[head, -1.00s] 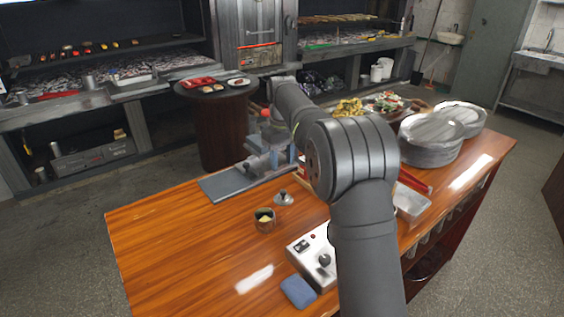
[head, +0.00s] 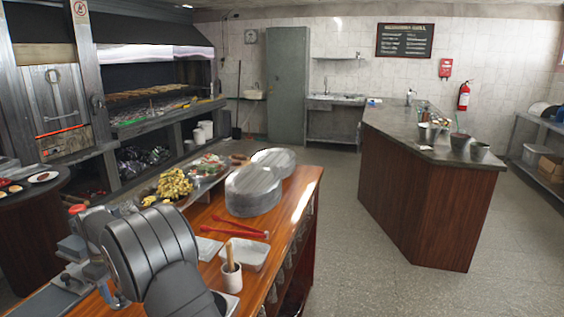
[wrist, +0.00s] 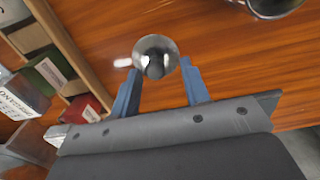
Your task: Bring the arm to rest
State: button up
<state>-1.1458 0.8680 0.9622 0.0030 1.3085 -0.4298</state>
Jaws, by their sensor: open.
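My gripper (wrist: 160,74) is open in the wrist view, with its two blue fingers apart. A small shiny round lid with a dark knob (wrist: 156,47) lies on the wooden counter beyond the fingertips; nothing is visibly gripped. In the head view my grey arm (head: 150,255) fills the lower left, over the counter. Its lower part runs out of the picture, and the fingertips are hard to make out there.
Part of a metal cup (wrist: 272,7) and a wooden rack with boxes (wrist: 50,70) flank the gripper. Open floor lies to the right.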

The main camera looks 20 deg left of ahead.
jog(key=shift+r, duration=1.05)
jog(key=shift+f, duration=0.15)
